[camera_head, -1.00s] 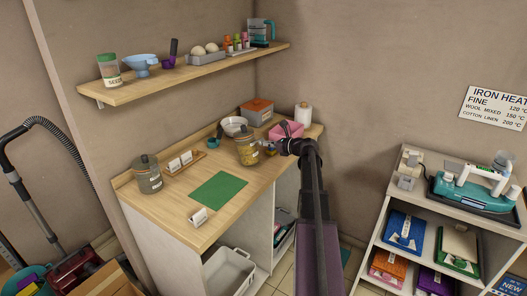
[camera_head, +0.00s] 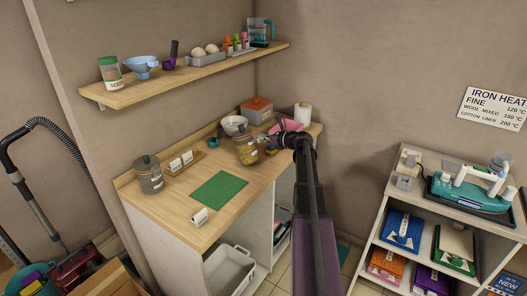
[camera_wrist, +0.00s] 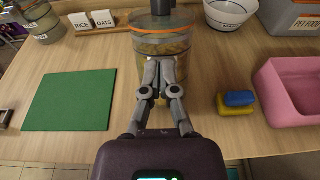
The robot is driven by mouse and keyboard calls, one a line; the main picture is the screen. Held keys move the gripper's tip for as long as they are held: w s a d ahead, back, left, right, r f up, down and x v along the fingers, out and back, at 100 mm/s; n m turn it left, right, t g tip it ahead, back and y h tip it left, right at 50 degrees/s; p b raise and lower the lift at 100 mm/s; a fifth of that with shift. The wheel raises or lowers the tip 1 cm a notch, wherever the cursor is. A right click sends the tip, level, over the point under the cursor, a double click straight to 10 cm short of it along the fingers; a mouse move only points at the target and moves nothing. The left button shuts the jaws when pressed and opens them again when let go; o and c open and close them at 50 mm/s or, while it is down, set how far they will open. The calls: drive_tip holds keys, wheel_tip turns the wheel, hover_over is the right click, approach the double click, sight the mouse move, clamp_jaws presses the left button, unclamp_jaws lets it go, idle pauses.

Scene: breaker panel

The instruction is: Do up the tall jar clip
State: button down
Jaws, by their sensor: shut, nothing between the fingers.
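A glass jar (camera_head: 247,152) with yellowish contents and a dark-knobbed lid stands on the wooden counter; it also shows in the wrist view (camera_wrist: 150,48). My gripper (camera_head: 263,142) is at the jar's near side. In the wrist view its shut fingers (camera_wrist: 161,64) are in front of the jar's upper body, just below the lid band, with nothing seen between them. They cover the middle of the jar front, so I cannot make out the clip or whether the fingers touch it. A second, greyer lidded jar (camera_head: 149,176) stands at the left of the counter.
A green mat (camera_wrist: 68,101) lies left of the jar. RICE and OATS cards (camera_wrist: 92,21) stand behind it. Right of the jar are blue and yellow sponges (camera_wrist: 238,104) and a pink bin (camera_wrist: 290,111). A white bowl (camera_wrist: 229,15) and pet food box (camera_head: 257,110) are behind.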

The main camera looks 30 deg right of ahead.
drive_tip(key=shift+w+r, duration=0.15)
drive_tip(key=shift+r, duration=0.05)
idle(0.4)
drive_tip(key=shift+w+a+r+p, duration=0.3)
drive_tip(key=shift+w+r+p, duration=0.35)
drive_tip(key=shift+r+p, duration=0.15)
drive_tip(key=shift+w+a+r+p, duration=0.25)
drive_tip(key=shift+w+r+p, duration=0.4)
drive_tip(key=shift+p, duration=0.2)
drive_tip(key=shift+s, duration=0.1)
drive_tip(key=shift+s+d+f+b, duration=0.15)
drive_tip(key=shift+s+f+b, duration=0.15)
drive_tip(key=shift+f+b, duration=0.15)
drive_tip(key=shift+s+r, duration=0.1)
drive_tip(key=shift+r, duration=0.1)
